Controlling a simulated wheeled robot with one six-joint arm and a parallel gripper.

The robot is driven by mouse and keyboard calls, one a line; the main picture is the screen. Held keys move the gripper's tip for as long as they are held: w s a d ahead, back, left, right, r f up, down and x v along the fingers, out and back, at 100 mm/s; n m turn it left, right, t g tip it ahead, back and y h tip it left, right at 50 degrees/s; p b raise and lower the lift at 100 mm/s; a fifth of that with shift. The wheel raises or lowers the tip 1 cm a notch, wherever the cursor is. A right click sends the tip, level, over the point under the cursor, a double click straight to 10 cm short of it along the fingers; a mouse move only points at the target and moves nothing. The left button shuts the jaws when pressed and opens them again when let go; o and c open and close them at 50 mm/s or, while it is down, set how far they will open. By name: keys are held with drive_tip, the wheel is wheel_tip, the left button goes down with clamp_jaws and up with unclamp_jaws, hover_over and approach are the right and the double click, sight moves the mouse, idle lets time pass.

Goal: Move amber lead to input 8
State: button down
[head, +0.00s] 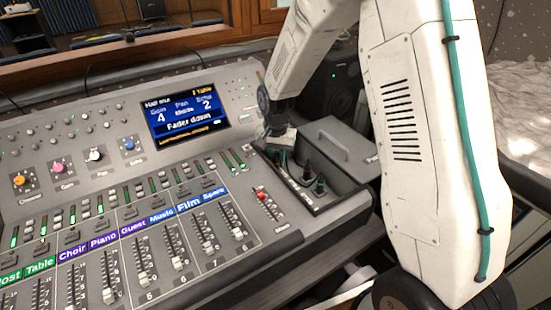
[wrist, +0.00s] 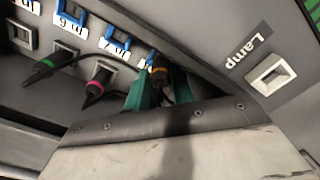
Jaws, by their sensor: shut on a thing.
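In the wrist view, my gripper (wrist: 160,92) is shut on the amber lead, a black plug with an amber ring (wrist: 160,69). It holds the plug close to the labelled back wall of the bay, at the right end of the row of blue-framed sockets. The plug and fingers hide most of the socket and label there, so I cannot tell whether the plug is seated. The blue-framed socket beside it (wrist: 118,38) looks empty. In the head view, my gripper (head: 281,153) reaches into the recessed bay at the console's right; the amber lead is hidden.
A green-ringed lead (wrist: 45,67) and a red-ringed lead (wrist: 97,84) sit just left of my fingers. The Lamp switch (wrist: 272,75) is at the right.

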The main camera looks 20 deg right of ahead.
sight(275, 159)
drive_tip(key=shift+s+f, duration=0.1)
drive_tip(key=shift+f, duration=0.8)
idle(3.0)
drive_tip(key=c, duration=1.1)
unclamp_jaws()
drive_tip(key=shift+s, duration=0.1)
drive_tip(key=r, duration=0.7)
drive_tip(key=shift+w+r, duration=0.15)
drive_tip(key=shift+w, duration=0.05)
drive_tip(key=shift+s+r, duration=0.1)
drive_tip(key=shift+r, duration=0.5)
drive_tip(key=s+d+r+n, duration=0.2)
drive_tip(key=s+r+n, duration=0.1)
drive_tip(key=s+r, duration=1.1)
drive_tip(key=s+r+n, duration=0.1)
drive_tip(key=s, duration=0.5)
drive_tip(key=s+r+n, duration=0.1)
drive_tip(key=s, duration=0.6)
drive_tip(key=s+d+r+n+t, duration=0.1)
drive_tip(key=s+r, duration=0.1)
drive_tip(key=s, duration=0.4)
drive_tip(key=shift+s+n, duration=0.35)
drive_tip(key=shift+n, duration=0.05)
